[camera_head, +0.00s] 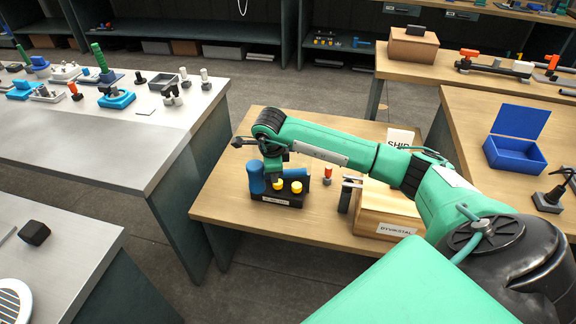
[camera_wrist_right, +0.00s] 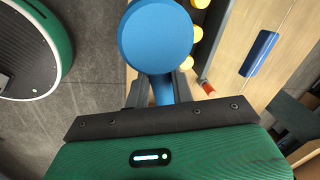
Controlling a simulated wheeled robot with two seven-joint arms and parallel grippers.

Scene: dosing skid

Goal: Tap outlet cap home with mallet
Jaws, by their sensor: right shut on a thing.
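My right gripper (camera_wrist_right: 157,100) is shut on the blue handle of a mallet, whose round blue head (camera_wrist_right: 155,36) fills the top middle of the right wrist view. In the head view the blue mallet (camera_head: 256,178) shows beside my right gripper (camera_head: 274,180), at the left end of a black block (camera_head: 283,199) on the wooden table. Yellow caps (camera_head: 296,187) sit on that block, and several yellow rounds (camera_wrist_right: 195,33) show beside the mallet head. I cannot tell which one is the outlet cap, nor whether the mallet touches it. My left gripper is not in view.
A small red-topped part (camera_head: 327,175) stands right of the block. A wooden box (camera_head: 385,212) with a label is farther right, under my right arm. A blue open case (camera_head: 515,155) is on the right table. The wooden table's front left (camera_head: 225,205) is clear.

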